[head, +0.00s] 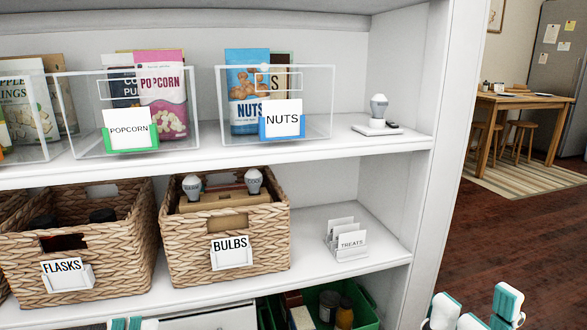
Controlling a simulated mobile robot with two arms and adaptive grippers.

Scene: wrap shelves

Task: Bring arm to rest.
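My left gripper (130,324) just enters the bottom edge of the head view, below the lower shelf. Only the tips of its teal and white fingers show, and whether they are apart is unclear. My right gripper (476,308) is at the bottom right, in front of the shelf unit's right side post. Its teal and white fingertips stand apart with nothing seen between them. Most of both arms is out of view.
The upper shelf (350,150) holds clear bins and a bulb on a small stand (378,112). The lower shelf (310,262) holds woven baskets (185,250) and a treats card holder (346,240). A green crate (368,318) is below. Wooden floor (500,230) lies open at right.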

